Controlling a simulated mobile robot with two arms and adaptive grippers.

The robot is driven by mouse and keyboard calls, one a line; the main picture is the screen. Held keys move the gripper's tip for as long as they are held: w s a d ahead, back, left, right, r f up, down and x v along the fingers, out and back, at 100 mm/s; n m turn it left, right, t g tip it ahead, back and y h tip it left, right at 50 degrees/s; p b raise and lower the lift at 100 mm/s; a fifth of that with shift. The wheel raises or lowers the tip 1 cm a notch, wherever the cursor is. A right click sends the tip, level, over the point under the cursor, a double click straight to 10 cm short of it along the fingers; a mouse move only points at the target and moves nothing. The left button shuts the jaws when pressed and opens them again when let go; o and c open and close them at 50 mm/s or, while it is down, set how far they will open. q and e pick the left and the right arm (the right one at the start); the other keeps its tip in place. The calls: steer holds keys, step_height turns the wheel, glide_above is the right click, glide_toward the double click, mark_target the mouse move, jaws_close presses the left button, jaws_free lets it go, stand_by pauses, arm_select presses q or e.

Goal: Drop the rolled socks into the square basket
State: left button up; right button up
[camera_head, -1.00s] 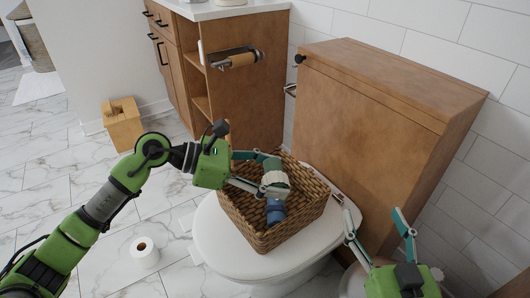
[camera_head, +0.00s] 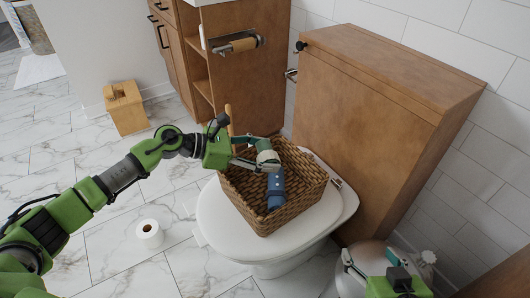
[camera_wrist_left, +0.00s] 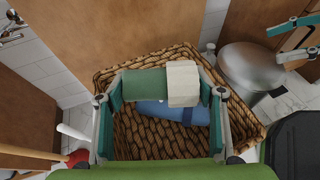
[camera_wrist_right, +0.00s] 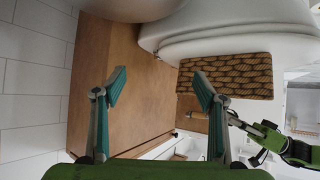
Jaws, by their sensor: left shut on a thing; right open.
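My left gripper (camera_head: 256,158) is shut on a green-and-cream sock roll (camera_wrist_left: 144,83), held over the square wicker basket (camera_wrist_left: 152,148). In the head view the cream end of this roll (camera_head: 268,158) shows beside the fingers. A blue roll with a dark band (camera_head: 275,190) lies inside the basket (camera_head: 243,200), below the held roll; it also shows in the left wrist view (camera_wrist_left: 160,111). The basket stands on the closed white toilet lid. My right gripper (camera_head: 370,257) is open and empty, right of the toilet; its fingers stand apart in the right wrist view (camera_wrist_right: 160,85).
The toilet lid (camera_head: 218,228) surrounds the basket, with a wooden cistern cabinet (camera_head: 385,100) close behind. A silver bin (camera_head: 372,254) is at the right. A paper roll (camera_head: 150,234) and wooden box (camera_head: 126,108) stand on the marble floor. A toilet-paper holder (camera_head: 236,44) juts from the vanity.

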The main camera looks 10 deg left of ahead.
arm_select(q)
step_height(320, 180, down, 2)
steer(key=shift+f+b, duration=0.1)
steer(key=shift+b, duration=0.6)
step_height(320, 180, down, 2)
steer(key=shift+f+b, duration=0.1)
steer(key=shift+b, duration=0.65)
steer(key=shift+f, duration=0.2)
arm_select(e)
steer(key=w+a+r+t+y, duration=0.1)
steer(key=r+t, duration=0.3)
steer(key=r, duration=0.4)
steer(key=w+a+r+t+y, duration=0.1)
steer(key=w+r+t, duration=0.3)
steer(key=r, duration=0.4)
steer(key=shift+a+r+t+y, duration=0.25)
steer(key=shift+a+t+y, duration=0.2)
steer(key=shift+a, duration=0.35)
steer(key=shift+w, duration=0.1)
arm_select(q)
steer(key=o, duration=1.2)
steer(key=shift+c, duration=0.2)
steer(key=v, duration=1.2)
steer(key=shift+s, duration=0.15)
